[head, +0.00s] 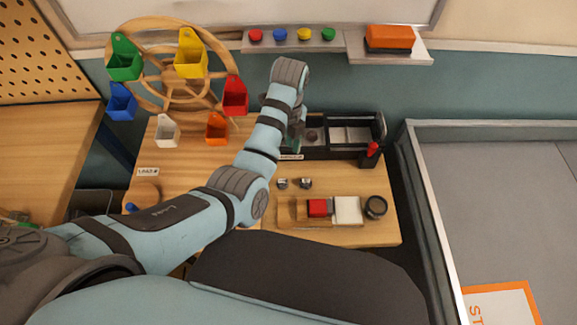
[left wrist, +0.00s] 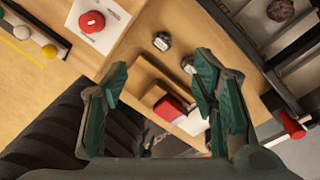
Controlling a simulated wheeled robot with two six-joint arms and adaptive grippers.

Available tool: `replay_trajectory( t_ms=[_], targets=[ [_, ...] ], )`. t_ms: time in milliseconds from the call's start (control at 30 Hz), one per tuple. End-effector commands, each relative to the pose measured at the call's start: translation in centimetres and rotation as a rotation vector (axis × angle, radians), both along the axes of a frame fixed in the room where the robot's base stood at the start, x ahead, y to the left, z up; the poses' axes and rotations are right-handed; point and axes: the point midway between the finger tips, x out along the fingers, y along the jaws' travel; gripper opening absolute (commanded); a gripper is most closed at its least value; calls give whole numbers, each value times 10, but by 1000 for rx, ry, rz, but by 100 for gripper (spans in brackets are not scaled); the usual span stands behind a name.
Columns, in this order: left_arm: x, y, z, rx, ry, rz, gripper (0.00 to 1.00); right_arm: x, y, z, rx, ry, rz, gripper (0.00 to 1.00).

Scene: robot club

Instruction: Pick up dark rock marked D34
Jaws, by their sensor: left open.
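A rough dark rock (head: 311,136) sits in a compartment of the black tray (head: 345,153) at the back of the wooden table. It also shows at the top right of the left wrist view (left wrist: 280,10). No marking on it is readable. My left gripper (left wrist: 162,76) is open with nothing between its fingers, and the rock is off to their upper right in that view. In the head view, my left gripper (head: 294,138) is partly hidden by its own arm, beside the tray's left part. My right gripper is not in view.
Two small silvery lumps (head: 282,183) (head: 306,183) lie before the tray. A wooden holder (head: 290,212) with a red and a white block and a dark round thing (head: 376,207) are near the front edge. A red-topped lever (head: 372,149) stands at the tray's right; a bucket wheel (head: 150,40) is left.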

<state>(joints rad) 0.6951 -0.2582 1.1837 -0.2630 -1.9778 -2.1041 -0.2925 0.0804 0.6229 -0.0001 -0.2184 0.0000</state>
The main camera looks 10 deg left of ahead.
Motion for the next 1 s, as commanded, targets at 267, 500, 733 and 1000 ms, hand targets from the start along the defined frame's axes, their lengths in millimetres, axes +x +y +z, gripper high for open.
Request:
replay_trajectory(
  t_ms=[267, 500, 733, 1000],
  targets=[
    [-5, -3, -64, 2, 6, -17, 53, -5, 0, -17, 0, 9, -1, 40],
    [-7, -4, -101, 1, 3, -18, 53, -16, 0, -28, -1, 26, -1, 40],
    [-9, -6, -143, 0, 3, -15, 53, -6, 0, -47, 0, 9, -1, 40],
    [-9, -5, -144, 0, 1, -14, 48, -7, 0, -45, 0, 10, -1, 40]
  ],
)
